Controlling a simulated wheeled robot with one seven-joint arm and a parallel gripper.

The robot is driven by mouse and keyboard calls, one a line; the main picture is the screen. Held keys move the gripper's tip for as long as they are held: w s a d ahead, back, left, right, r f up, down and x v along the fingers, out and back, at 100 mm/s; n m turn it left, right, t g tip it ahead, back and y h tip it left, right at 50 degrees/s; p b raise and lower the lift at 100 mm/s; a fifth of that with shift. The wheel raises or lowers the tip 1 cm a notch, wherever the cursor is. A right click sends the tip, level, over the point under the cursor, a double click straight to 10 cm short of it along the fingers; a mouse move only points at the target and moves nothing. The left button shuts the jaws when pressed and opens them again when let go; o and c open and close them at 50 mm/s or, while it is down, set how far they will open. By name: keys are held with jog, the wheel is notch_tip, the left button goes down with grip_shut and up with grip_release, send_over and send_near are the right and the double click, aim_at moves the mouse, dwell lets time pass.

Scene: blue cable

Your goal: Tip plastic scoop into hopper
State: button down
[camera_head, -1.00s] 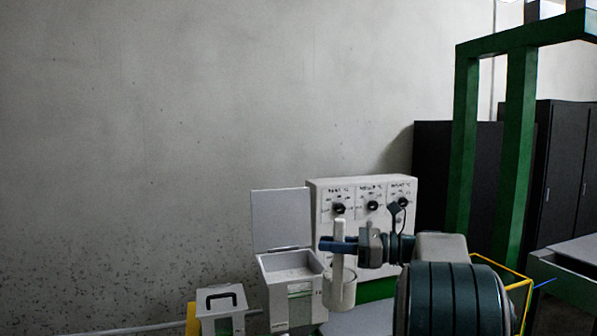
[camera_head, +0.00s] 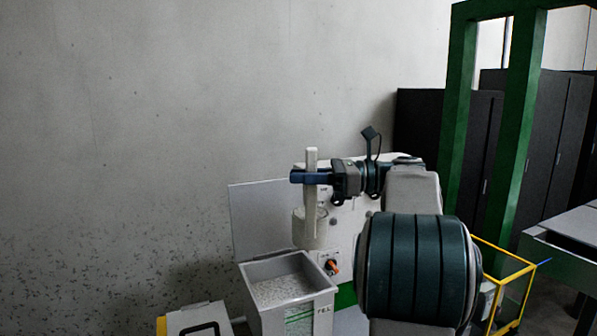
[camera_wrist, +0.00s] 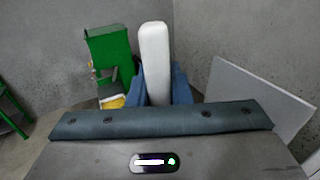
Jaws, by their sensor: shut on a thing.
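The plastic scoop is off-white, with a straight handle (camera_head: 311,160) and a round cup (camera_head: 309,230). The handle is upright and the cup hangs below it, looking level. My gripper (camera_head: 310,177) has its blue fingers shut on the handle. In the wrist view the handle (camera_wrist: 154,55) stands between the blue fingers (camera_wrist: 155,85), and the cup is hidden. The hopper (camera_head: 325,308) is a pale box with its lid (camera_head: 255,215) open at the back. Speckled pale granules show inside it. The cup is above the hopper's back right corner; its contents cannot be seen.
A pale control panel with knobs (camera_head: 332,266) stands behind the scoop and arm. A lidded box with a black handle (camera_head: 200,325) is left of the hopper. A yellow frame (camera_head: 508,275) and green posts (camera_head: 518,130) stand at right. The wall side at left is clear.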

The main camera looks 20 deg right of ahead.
jog(key=a+f+n+g+h+b, duration=0.1)
jog(key=a+f+h, duration=0.2)
jog(key=f+h, duration=0.2)
jog(key=a+f+n+h+b, duration=0.2)
jog(key=a+f+h, duration=0.2)
jog(key=f, duration=0.4)
jog(key=a+f+n+g+h+b, duration=0.1)
jog(key=a+f+h+b, duration=0.1)
jog(key=a+f+h, duration=0.2)
notch_tip(320, 180, down, 2)
jog(key=shift+s+f+n+g+h, duration=0.1)
jog(key=shift+f+n+g+h, duration=0.2)
jog(key=shift+h, duration=0.7)
notch_tip(320, 180, down, 3)
jog(key=h+b, duration=0.2)
jog(key=h, duration=0.1)
jog(key=shift+n, duration=0.3)
jog(key=shift+d, duration=0.1)
